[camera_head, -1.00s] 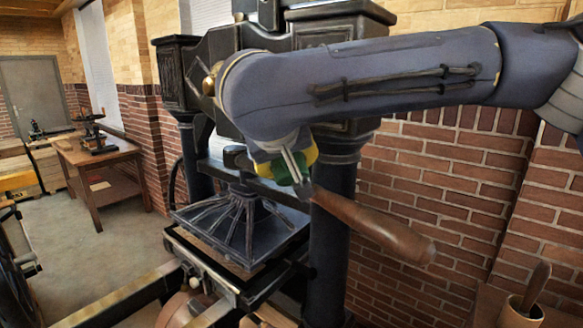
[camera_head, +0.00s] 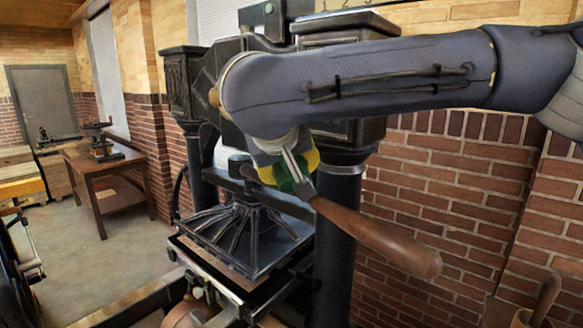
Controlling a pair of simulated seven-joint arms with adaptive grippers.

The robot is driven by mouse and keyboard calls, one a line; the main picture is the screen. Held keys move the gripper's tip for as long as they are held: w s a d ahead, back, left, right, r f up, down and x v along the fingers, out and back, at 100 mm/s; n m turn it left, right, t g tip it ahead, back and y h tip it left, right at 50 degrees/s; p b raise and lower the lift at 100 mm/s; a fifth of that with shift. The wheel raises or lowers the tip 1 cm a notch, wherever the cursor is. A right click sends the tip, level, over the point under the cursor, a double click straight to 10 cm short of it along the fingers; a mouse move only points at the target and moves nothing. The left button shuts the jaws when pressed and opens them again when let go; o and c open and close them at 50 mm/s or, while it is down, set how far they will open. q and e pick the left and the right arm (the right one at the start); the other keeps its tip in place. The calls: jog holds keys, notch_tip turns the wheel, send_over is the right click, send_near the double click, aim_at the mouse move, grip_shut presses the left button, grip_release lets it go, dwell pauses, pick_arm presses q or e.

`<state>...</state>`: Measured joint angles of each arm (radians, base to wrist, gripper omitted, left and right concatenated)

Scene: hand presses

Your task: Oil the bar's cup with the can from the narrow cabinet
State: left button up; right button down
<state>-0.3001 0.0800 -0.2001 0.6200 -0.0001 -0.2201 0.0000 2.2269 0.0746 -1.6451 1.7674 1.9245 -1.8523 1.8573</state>
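The press bar shows as a pale metal rod (camera_head: 293,167) with a long brown wooden handle (camera_head: 378,237) pointing to the lower right. My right arm comes in from the right, and its forearm crosses in front of the press. My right gripper (camera_head: 288,178) hangs below its wrist at the metal end of the bar. Yellow and green parts show there, and I cannot tell whether they are the gripper or something held. Its fingers are not clear. I cannot make out the bar's cup, the oil can or the narrow cabinet. My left gripper is out of view.
The black iron hand press (camera_head: 335,220) stands in the middle, with a ribbed platen (camera_head: 240,235) below the bar. A brick wall (camera_head: 440,190) is close on the right. A wooden pot (camera_head: 532,318) holds a handled tool at lower right. A side table (camera_head: 105,180) stands at left over open floor.

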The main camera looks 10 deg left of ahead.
jog(key=shift+s+a+f, duration=0.1)
jog(key=shift+a+f, duration=0.05)
jog(key=shift+a, duration=0.75)
jog(key=a+f, duration=0.2)
jog(key=a, duration=0.4)
jog(key=shift+s+a, duration=0.2)
jog(key=shift+s, duration=0.25)
dwell(3.9)
dwell(0.5)
